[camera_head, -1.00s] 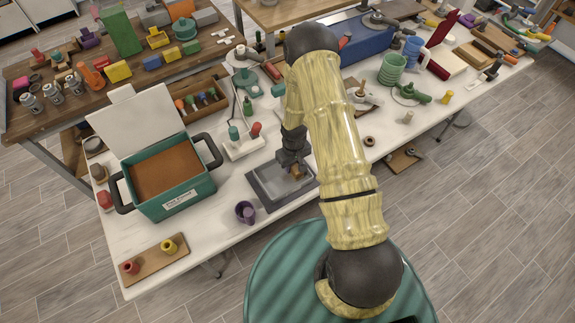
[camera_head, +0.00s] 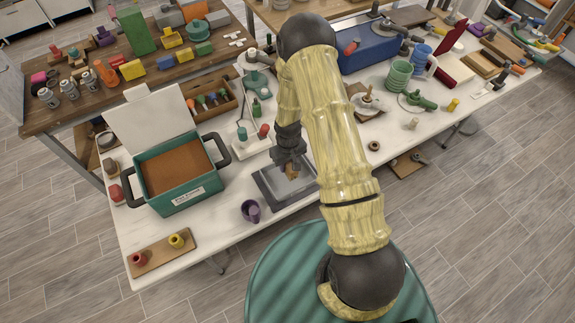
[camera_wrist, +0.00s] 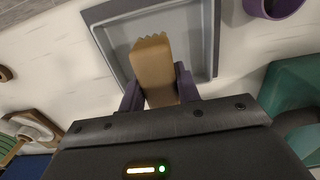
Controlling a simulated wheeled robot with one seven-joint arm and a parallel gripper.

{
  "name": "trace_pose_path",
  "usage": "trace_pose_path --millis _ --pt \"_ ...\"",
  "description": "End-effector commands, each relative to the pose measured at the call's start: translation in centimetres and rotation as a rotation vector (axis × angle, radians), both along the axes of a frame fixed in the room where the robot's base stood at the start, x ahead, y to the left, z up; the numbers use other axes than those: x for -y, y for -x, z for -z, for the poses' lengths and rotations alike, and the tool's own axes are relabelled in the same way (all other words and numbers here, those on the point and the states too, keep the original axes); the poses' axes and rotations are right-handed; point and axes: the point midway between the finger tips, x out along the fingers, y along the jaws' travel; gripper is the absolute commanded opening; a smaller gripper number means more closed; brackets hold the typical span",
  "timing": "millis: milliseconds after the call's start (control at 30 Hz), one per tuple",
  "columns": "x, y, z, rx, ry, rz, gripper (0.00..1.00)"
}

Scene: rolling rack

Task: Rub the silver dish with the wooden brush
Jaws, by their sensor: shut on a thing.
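The silver dish (camera_head: 268,190) is a shallow grey rectangular tray on the white table, in front of my arm. In the wrist view its grey rim (camera_wrist: 213,40) frames a pale flat floor. The wooden brush (camera_wrist: 152,68) is a tan block with a jagged far end. My gripper (camera_head: 290,168) is shut on the brush, which shows between its dark fingers in the wrist view. The brush is over the dish's floor; I cannot tell whether it touches it. My forearm hides part of the dish's right side in the head view.
A purple cup (camera_head: 251,211) stands just left of the dish. A green box (camera_head: 172,198) with handles is farther left, and a white stand with coloured knobs (camera_head: 252,147) is behind the dish. A board with red and yellow pegs (camera_head: 162,253) lies at the table's near left.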

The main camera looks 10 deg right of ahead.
Motion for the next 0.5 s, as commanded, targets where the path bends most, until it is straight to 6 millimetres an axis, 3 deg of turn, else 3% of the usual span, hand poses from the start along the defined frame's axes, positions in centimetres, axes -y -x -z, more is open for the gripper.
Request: trace_pose_path --millis 200,500 --pt "-0.2 0.0 -2.1 0.001 0.000 -0.004 0.04" --pt "-0.3 0.0 -2.4 0.000 0.000 -0.006 0.04"
